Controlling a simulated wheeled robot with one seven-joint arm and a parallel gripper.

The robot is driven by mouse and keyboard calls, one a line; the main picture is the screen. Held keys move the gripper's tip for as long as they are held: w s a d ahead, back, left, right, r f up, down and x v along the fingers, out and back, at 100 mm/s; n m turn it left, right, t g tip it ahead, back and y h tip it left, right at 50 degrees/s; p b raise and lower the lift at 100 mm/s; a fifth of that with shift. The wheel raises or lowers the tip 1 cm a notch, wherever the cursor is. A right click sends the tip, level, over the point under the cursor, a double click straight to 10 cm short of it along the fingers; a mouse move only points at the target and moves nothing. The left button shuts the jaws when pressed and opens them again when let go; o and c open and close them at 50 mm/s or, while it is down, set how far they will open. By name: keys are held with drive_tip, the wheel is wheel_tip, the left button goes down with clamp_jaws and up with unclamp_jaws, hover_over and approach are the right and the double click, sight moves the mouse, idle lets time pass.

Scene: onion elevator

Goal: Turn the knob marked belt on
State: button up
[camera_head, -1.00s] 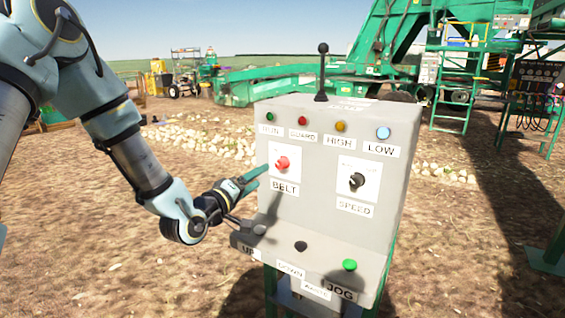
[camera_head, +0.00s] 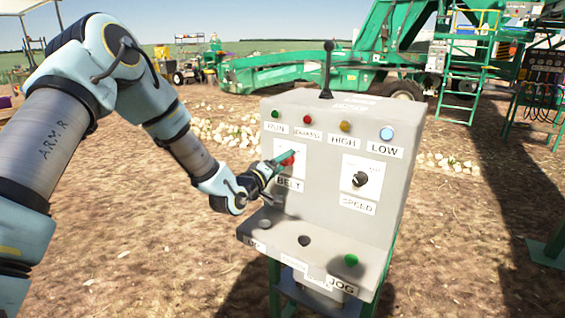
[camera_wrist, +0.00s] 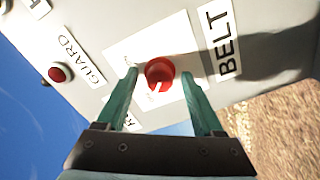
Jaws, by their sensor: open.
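The red belt knob (camera_head: 288,160) is on the front of a grey control box (camera_head: 325,130), above the label BELT. In the wrist view the knob (camera_wrist: 160,73) sits between the tips of my gripper (camera_wrist: 160,85). It has a white pointer line toward its lower edge. My gripper (camera_head: 281,160) is open, with a green finger on each side of the knob. A gap shows between each finger and the knob. In the head view the gripper partly covers the knob and its white plate.
A black speed knob (camera_head: 360,179) is to the right. Lamps line the top of the box, and a black lever (camera_head: 327,70) stands on it. A lower shelf carries dark buttons and a green jog button (camera_head: 351,260). Open dirt lies left of the box.

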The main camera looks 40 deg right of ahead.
clamp_jaws()
idle(0.4)
